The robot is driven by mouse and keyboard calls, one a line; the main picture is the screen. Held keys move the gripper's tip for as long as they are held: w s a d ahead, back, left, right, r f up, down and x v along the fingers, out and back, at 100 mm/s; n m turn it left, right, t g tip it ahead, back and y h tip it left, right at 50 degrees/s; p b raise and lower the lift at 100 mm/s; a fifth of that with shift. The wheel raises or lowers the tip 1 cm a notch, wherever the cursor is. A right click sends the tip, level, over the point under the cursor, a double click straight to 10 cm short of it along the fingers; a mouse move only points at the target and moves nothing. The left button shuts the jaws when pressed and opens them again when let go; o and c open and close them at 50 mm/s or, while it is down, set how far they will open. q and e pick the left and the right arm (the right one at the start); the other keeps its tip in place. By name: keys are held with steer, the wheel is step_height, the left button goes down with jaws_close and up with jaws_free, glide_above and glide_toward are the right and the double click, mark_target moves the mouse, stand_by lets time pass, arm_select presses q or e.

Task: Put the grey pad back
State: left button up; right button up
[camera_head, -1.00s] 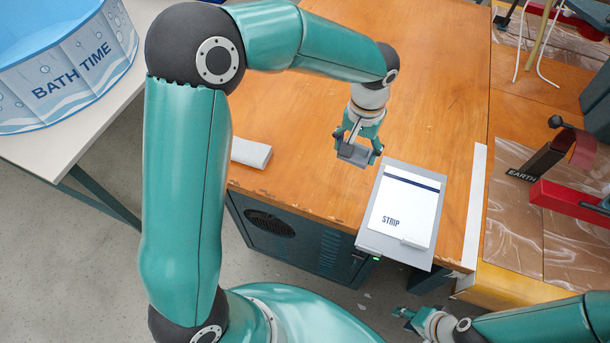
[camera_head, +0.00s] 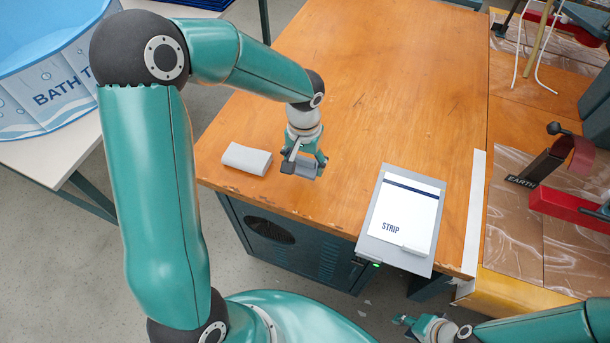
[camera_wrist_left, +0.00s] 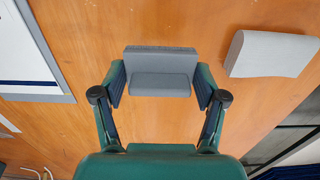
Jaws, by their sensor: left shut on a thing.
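The grey pad (camera_head: 306,171) is in my left gripper (camera_head: 304,165), above the wooden table near its front edge. In the left wrist view the pad (camera_wrist_left: 161,84) shows as a grey block with a darker back part, between the two fingers. My left gripper is shut on it. Whether the pad touches the table is hard to tell. A light grey block (camera_head: 246,158) lies on the table, just left of my left gripper; it also shows at the right of the left wrist view (camera_wrist_left: 272,54). My right gripper (camera_head: 402,326) is low at the front, small and partly cut off from clear view.
The wooden table (camera_head: 380,80) is mostly clear behind the gripper. A grey board with a white STRIP sheet (camera_head: 406,209) lies at its front right edge. A bath tub (camera_head: 50,70) stands on a white table at left. A red clamp-like fixture (camera_head: 560,200) stands at right.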

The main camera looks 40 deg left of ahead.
mark_target(305, 184)
arm_select(q)
steer(key=shift+f, duration=3.2)
steer(key=shift+f, duration=0.1)
steer(key=o, duration=1.1)
step_height(305, 184, up, 12)
steer(key=shift+r, duration=0.15)
